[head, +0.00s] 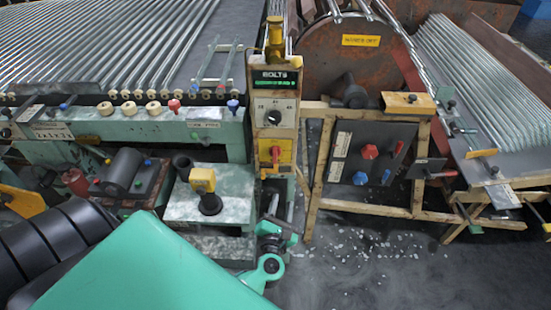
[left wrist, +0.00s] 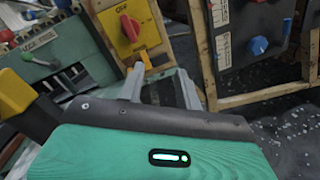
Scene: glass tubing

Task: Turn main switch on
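A yellow plate (head: 266,160) with a red knob (head: 275,153) sits low on the front of the upright control post, below the white dial panel; this looks like the main switch. In the left wrist view the red knob (left wrist: 130,28) shows large on its yellow plate (left wrist: 145,18), near the top. My left gripper (head: 281,206) is below the plate, pointing up towards it and apart from the knob. In the left wrist view its two fingers (left wrist: 160,78) stand apart with nothing between them. My right gripper is not in view.
A green bench (head: 120,125) with glass rods and several knobs stands to the left. A wooden frame with a dark panel (head: 370,150) holding red and blue knobs stands to the right. The speckled floor (head: 350,265) between is open.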

